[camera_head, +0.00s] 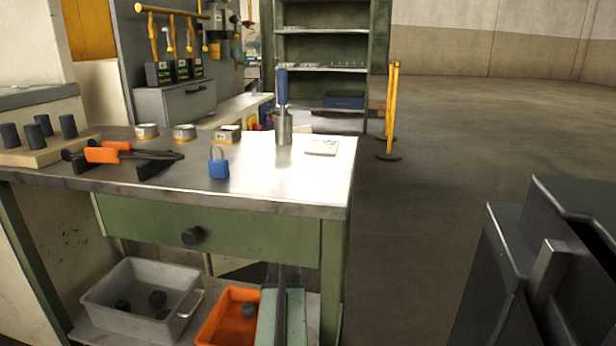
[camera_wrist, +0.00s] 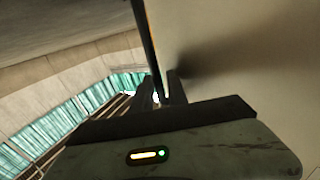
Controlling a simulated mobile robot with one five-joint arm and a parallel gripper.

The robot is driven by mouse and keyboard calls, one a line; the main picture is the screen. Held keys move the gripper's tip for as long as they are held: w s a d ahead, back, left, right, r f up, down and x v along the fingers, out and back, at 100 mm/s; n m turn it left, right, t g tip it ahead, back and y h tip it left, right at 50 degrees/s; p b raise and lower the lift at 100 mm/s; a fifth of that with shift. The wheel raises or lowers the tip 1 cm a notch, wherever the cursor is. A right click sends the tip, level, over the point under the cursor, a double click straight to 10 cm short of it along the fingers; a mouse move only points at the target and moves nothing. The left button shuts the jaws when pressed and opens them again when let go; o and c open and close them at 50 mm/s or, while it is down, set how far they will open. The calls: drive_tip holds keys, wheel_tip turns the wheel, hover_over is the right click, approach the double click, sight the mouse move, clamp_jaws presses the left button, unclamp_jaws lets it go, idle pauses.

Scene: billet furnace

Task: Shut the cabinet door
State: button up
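A green-framed cabinet with open shelves (camera_head: 322,30) stands at the back in the head view. Its shelves are exposed, and I cannot clearly make out its door. In the wrist view, a grey housing with a small lit indicator, which looks like my gripper (camera_wrist: 165,92), fills the bottom. Dark narrow finger shapes rise from it. A thin dark bar (camera_wrist: 146,40) comes down to the fingers from above. I cannot tell whether they touch it or how wide the fingers are apart. A plain beige surface (camera_wrist: 245,60) with a dark shadow lies close on the right; I cannot identify it.
A workbench (camera_head: 270,190) with a blue padlock (camera_head: 219,165), a blue-handled tool (camera_head: 283,110) and orange-handled tongs (camera_head: 110,152) stands ahead on the left. Bins (camera_head: 140,295) sit under it. A yellow post (camera_head: 391,110) stands beside the shelves.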

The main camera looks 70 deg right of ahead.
drive_tip(key=a, duration=0.7)
drive_tip(key=shift+a, duration=0.4)
drive_tip(key=shift+s, duration=0.1)
